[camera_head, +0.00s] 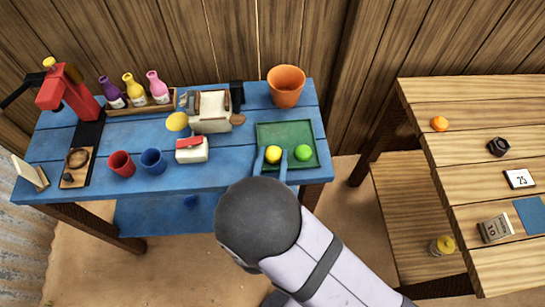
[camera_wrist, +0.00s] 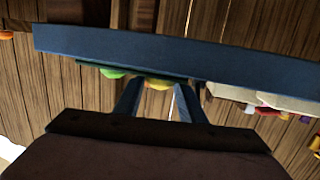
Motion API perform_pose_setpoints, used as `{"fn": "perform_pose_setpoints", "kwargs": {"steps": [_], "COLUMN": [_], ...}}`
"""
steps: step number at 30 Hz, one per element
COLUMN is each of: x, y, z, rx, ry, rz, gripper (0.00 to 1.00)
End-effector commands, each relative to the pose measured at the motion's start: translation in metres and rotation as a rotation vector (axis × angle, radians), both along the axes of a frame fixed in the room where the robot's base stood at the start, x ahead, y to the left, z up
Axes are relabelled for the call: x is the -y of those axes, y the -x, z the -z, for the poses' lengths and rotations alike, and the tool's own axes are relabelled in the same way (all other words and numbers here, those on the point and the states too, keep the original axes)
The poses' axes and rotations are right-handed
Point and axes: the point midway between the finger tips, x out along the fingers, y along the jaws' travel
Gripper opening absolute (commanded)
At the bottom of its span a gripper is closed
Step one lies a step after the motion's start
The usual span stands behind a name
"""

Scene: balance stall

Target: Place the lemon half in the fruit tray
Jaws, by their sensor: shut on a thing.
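The lemon half (camera_head: 272,155), small and yellow, is between the fingers of my gripper (camera_head: 271,163), which is shut on it. It is over or in the left part of the green fruit tray (camera_head: 285,133); I cannot tell whether it touches the tray floor. A green lime-like fruit (camera_head: 303,152) is in the tray to its right. In the wrist view, the lemon half (camera_wrist: 157,84) shows partly between the fingertips (camera_wrist: 158,92), just past the blue table edge. The green fruit (camera_wrist: 113,72) shows beside it. The tray's front edge is partly hidden by my gripper.
The blue table (camera_head: 225,180) also holds an orange pot (camera_head: 286,86) behind the tray, a red cup (camera_head: 121,164), a blue cup (camera_head: 153,161), a bottle rack (camera_head: 140,107) and a red press (camera_head: 70,90). A wooden table (camera_head: 470,150) stands apart at right.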

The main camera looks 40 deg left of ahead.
Motion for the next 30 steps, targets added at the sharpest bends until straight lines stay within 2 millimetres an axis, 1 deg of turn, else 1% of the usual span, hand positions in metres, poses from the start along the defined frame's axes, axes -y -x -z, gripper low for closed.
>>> {"fn": "perform_pose_setpoints", "kwargs": {"steps": [7, 8, 9, 10, 18, 22, 26, 30], "x": [0.0, 0.0, 0.0, 0.0, 0.0, 0.0, 0.005, 0.015], "y": [0.0, 0.0, 0.0, 0.0, 0.0, 0.0, 0.012, 0.028], "z": [0.005, 0.003, 0.003, 0.003, 0.002, -0.002, -0.001, -0.004], "rx": [0.0, 0.0, 0.0, 0.0, 0.0, 0.0, 0.0, 0.0], "ry": [0.0, 0.0, 0.0, 0.0, 0.0, 0.0, 0.0, 0.0], "rz": [0.0, 0.0, 0.0, 0.0, 0.0, 0.0, -0.004, -0.005], "gripper": [0.15, 0.43, 0.53, 0.55, 0.55, 0.55, 0.55, 0.55]}}
